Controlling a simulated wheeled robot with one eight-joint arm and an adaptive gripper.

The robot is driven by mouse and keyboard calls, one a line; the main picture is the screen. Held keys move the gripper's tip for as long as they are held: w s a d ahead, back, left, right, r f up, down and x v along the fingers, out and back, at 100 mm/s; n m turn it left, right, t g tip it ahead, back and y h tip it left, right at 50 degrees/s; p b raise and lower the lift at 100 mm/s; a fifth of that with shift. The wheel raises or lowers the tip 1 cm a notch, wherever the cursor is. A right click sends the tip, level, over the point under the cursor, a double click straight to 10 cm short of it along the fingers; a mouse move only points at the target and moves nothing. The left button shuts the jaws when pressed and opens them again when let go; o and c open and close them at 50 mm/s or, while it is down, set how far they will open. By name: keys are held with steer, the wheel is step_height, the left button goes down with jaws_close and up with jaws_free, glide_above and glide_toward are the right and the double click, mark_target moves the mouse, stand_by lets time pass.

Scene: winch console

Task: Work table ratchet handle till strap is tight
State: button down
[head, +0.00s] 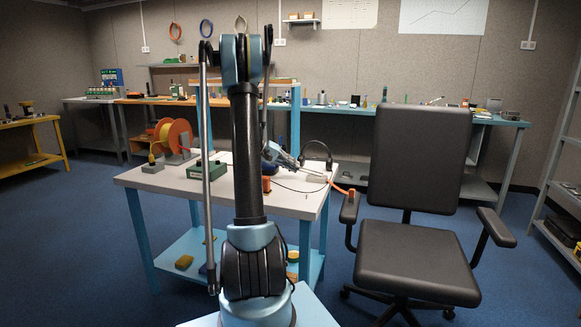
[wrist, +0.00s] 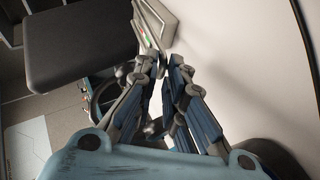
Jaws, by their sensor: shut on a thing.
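The work table (head: 155,180) stands ahead, partly hidden behind my arm. A grey ratchet block (head: 318,177) sits near its right edge, and an orange strap (head: 340,188) runs from there over the edge. My gripper (head: 291,163) is over the right part of the table, shut on the slim metal ratchet handle (head: 307,170). In the wrist view my gripper (wrist: 163,65) shows from behind, its fingers close together, with the metal handle (wrist: 150,35) beyond them beside the grey block. The exact grip and the strap's tension cannot be told.
A black office chair (head: 415,240) stands close to the table's right side. An orange spool (head: 175,135) and a green box (head: 207,170) are on the table's left part. A dark cable arcs over the table near my gripper. Blue floor is open at left.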

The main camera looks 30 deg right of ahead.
steer(key=shift+w, duration=0.1)
steer(key=c, duration=1.7)
jaws_free()
steer(key=shift+a, duration=0.1)
steer(key=v, duration=1.2)
steer(key=shift+f, duration=0.1)
